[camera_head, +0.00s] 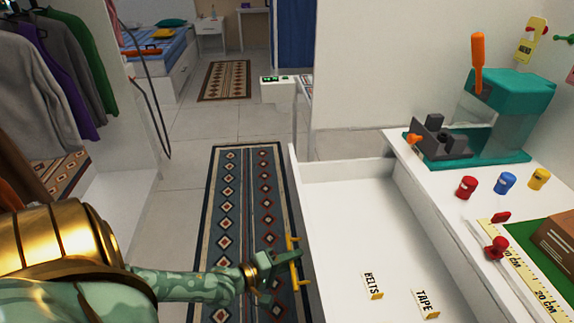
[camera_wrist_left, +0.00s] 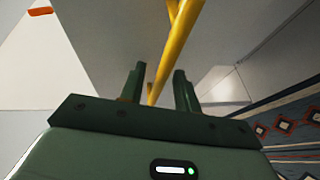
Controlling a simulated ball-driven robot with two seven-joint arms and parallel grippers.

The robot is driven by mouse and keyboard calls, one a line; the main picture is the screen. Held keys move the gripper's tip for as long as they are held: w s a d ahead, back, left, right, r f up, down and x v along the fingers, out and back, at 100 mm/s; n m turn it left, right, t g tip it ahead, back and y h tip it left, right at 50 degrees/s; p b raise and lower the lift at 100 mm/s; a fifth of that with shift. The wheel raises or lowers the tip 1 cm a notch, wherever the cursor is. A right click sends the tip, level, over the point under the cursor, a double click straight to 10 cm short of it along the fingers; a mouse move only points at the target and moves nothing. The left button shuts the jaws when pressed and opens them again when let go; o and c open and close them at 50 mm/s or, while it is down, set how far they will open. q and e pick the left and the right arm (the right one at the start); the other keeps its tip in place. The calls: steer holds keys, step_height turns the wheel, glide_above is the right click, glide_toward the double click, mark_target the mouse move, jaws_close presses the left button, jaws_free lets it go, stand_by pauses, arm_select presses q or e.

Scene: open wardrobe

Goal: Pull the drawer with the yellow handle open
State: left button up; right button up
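My left gripper (camera_head: 285,259) is at this handle. In the left wrist view, the yellow handle bar (camera_wrist_left: 176,48) runs between the two green fingers of my left gripper (camera_wrist_left: 160,80). The fingers stand apart, with a gap visible on both sides of the bar. My right gripper is not in view.
Labels reading BELTS (camera_head: 371,286) and TAPE (camera_head: 425,303) are inside the drawer. A white worktop on the right bears a teal machine (camera_head: 510,95) and several coloured knobs. A patterned rug (camera_head: 230,180) covers floor left of the drawer. Hanging clothes (camera_head: 50,70) are at far left.

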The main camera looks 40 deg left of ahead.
arm_select(q)
steer(key=shift+s, duration=0.1)
steer(key=p+v, duration=0.4)
steer(key=v, duration=1.2)
steer(key=shift+a+f, duration=0.1)
